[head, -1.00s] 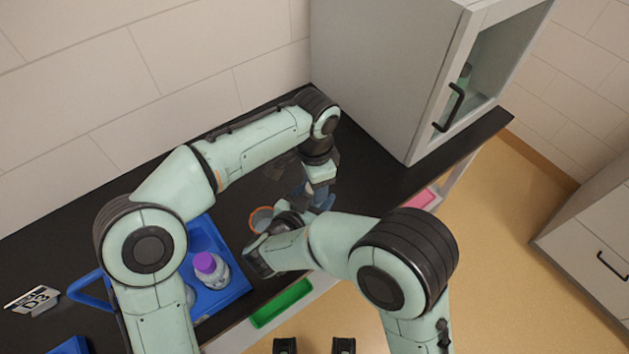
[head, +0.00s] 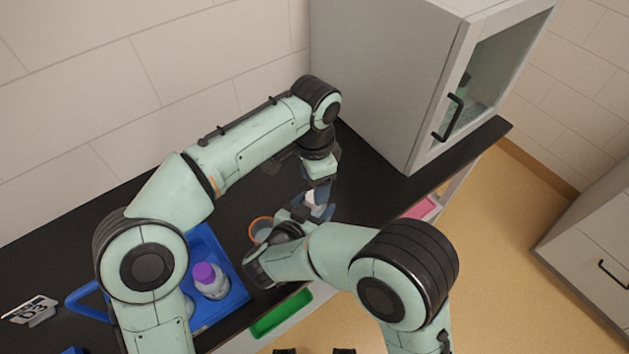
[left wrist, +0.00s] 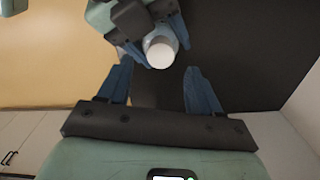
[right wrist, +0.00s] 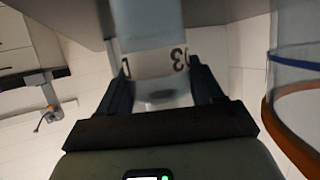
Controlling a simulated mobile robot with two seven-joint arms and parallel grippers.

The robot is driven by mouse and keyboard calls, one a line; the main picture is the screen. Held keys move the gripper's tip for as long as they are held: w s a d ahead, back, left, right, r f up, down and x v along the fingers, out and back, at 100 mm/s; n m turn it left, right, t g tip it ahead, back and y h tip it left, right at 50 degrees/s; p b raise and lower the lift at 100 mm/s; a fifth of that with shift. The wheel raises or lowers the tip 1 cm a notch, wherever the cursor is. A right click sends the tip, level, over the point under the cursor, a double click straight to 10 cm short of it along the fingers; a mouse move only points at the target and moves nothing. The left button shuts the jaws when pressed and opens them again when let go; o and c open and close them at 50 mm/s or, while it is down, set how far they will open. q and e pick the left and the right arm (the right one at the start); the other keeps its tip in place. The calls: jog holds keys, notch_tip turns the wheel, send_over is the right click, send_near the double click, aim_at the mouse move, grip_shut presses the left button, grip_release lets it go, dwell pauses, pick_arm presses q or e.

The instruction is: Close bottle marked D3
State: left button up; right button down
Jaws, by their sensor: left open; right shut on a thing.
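A small bottle (right wrist: 155,62) with a white label is held in my right gripper (right wrist: 160,92). The label's print is partly cut off, with "03" or "D3" showing. In the left wrist view its round white top (left wrist: 159,53) faces my left gripper (left wrist: 158,92), which is open with nothing between its fingers. I cannot tell whether that white top is a seated cap. In the head view a bit of white (head: 312,198) shows between the two grippers, mostly hidden by them. A tent sign marked D3 (head: 32,308) stands on the counter at far left.
A blue tray (head: 233,297) holds a purple-capped bottle (head: 210,281). An orange-rimmed clear vessel (head: 261,229) stands close to my right gripper. A glass-door cabinet (head: 390,85) stands behind on the right. Dark counter is bare before it.

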pick_arm(q)
jog(key=n, duration=0.3)
jog(key=shift+r, duration=0.4)
jog(key=n, duration=0.2)
jog(key=r+n, duration=0.1)
jog(key=n, duration=0.1)
jog(key=shift+n, duration=0.4)
jog(key=n, duration=0.4)
jog(key=shift+r, duration=0.4)
jog(key=n, duration=0.2)
jog(key=r+n, duration=0.1)
jog(key=n, duration=0.1)
jog(key=shift+n, duration=0.3)
jog(key=shift+f, duration=0.15)
send_over(314, 212)
jog(key=w, duration=0.2)
jog(key=shift+f, duration=3.9)
jog(key=c, duration=1.1)
